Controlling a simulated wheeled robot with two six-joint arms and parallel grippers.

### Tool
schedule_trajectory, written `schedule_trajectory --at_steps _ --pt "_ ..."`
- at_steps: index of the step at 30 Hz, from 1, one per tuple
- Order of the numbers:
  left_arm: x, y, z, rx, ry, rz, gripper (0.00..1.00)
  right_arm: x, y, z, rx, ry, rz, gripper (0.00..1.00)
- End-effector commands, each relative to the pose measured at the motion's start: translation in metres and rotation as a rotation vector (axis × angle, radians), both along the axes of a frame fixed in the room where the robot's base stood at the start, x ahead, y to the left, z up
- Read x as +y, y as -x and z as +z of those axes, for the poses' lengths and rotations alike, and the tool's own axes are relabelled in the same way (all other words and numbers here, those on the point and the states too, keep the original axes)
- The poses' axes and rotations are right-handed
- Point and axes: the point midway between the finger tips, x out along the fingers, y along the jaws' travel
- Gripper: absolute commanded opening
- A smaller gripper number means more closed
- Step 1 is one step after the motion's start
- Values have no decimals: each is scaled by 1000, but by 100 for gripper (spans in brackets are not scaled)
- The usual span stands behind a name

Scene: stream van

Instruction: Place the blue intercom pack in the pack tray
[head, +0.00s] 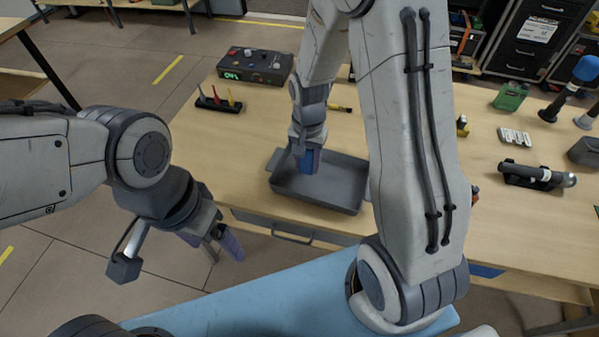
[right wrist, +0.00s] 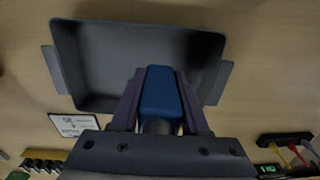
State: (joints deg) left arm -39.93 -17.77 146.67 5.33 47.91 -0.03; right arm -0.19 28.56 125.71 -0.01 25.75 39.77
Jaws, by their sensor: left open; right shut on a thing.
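The blue intercom pack (right wrist: 160,95) is held between the two fingers of my right gripper (right wrist: 158,100). In the head view the blue pack (head: 307,162) shows at the tips of my right gripper (head: 307,158), over the left part of the grey pack tray (head: 340,200). The tray also shows in the right wrist view (right wrist: 95,60), with the pack over its near side. I cannot tell whether the pack touches the tray floor. My left gripper (head: 215,240) is open and empty, off the table's front edge at the left.
A black control box (head: 255,65) with a green display stands behind the tray, and a rack of small coloured tools (head: 218,103) is left of it. A black flashlight (head: 538,175) and a green container (head: 510,96) are at the right. My right arm hides the table's middle.

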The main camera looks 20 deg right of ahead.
Motion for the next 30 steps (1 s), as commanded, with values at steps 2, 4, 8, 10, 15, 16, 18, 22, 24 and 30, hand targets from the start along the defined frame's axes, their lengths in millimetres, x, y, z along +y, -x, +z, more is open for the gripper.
schedule_trajectory --at_steps 2,4,8,10,15,16,18,22,24,30 --pt "0 0 3 0 0 0 84 11 -6 -6 0 0 3 0" --pt "0 0 3 0 0 0 84 16 -9 -10 0 0 2 0" --pt "0 0 4 0 0 0 84 19 -11 -19 1 0 0 0" --pt "0 0 5 0 0 0 84 19 -10 -29 4 0 -1 0" --pt "0 0 7 0 0 0 84 19 -11 -50 1 0 -1 0" --pt "0 0 7 0 0 0 84 19 -11 -52 0 0 -1 0" --pt "0 0 7 0 0 0 84 19 -11 -54 -1 0 -1 0" --pt "0 0 7 0 0 0 84 18 -11 -54 -2 1 -1 0" --pt "0 0 7 0 0 0 84 18 -11 -54 -2 1 -1 0" --pt "0 0 5 0 0 0 84 18 -11 -57 -1 0 0 72"
